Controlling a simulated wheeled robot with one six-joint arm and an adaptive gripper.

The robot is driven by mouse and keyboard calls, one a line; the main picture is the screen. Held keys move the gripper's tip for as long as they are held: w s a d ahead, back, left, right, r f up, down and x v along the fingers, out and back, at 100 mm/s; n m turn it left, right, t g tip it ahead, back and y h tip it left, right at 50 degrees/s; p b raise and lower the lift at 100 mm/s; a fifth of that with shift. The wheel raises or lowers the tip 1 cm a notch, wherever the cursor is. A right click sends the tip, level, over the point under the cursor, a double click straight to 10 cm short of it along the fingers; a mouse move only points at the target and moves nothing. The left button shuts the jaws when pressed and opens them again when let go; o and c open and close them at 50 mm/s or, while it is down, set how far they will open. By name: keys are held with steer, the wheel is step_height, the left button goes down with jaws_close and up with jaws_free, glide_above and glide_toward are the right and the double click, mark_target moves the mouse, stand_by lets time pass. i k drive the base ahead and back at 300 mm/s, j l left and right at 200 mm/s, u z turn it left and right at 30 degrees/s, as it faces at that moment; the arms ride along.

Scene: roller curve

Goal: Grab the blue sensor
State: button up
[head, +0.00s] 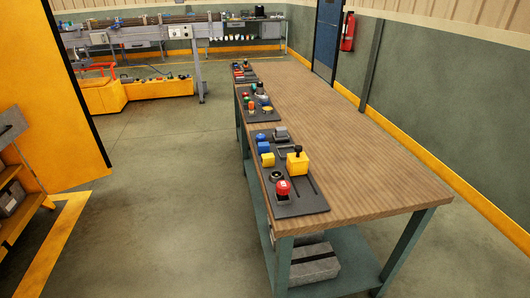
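A small blue object (261,140), which could be the blue sensor, sits at the left edge of the nearest dark tray (308,204) on the wooden table. It is too small to tell its exact kind. A yellow block (267,160) stands just in front of it and a grey block (281,133) to its right. My gripper is not in view.
The same tray holds a yellow box with a black top (297,163), a red button (283,187) and a black ring. Two more loaded trays lie farther along the table's left edge. The wooden tabletop (350,150) is bare to the right. Open floor (180,200) lies left.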

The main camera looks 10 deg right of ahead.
mark_target(263, 147)
steer(key=i+j, duration=0.15)
steer(key=j, duration=0.2)
steer(key=i+j, duration=0.1)
steer(key=j, duration=0.2)
steer(key=i+j, duration=0.15)
steer(key=j, duration=0.2)
steer(key=i+j, duration=0.15)
steer(key=j, duration=0.2)
steer(key=i+j, duration=0.1)
steer(key=j, duration=0.25)
steer(key=l+z, duration=0.05)
